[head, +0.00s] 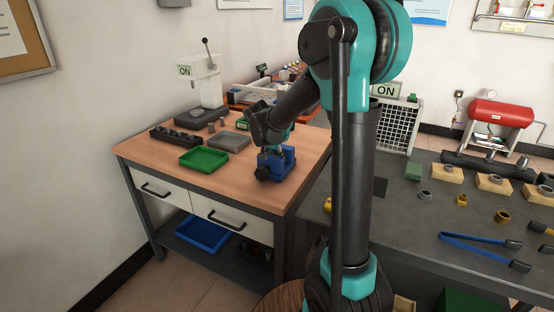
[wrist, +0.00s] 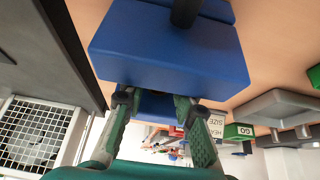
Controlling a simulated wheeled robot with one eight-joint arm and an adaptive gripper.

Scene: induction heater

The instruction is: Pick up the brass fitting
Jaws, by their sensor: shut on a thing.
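Small brass-coloured fittings lie on the grey bench at right in the head view: one at its near left (head: 328,204), one near the middle (head: 461,200) and a ring-like one (head: 503,216). I cannot tell which is the brass fitting. My gripper (head: 276,148) is away from them, down at the blue vise (head: 272,172) on the wooden table. In the wrist view, the fingers of my gripper (wrist: 157,103) stand on either side of a blue part of the vise (wrist: 170,55) and appear shut on it. No brass shows between them.
A green tray (head: 204,160), a grey tray (head: 230,141) and a dark rack (head: 176,136) stand left of the vise. Blue tongs (head: 480,247) and wooden blocks (head: 447,173) with grey parts are on the grey bench. My arm hides the gap between the tables.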

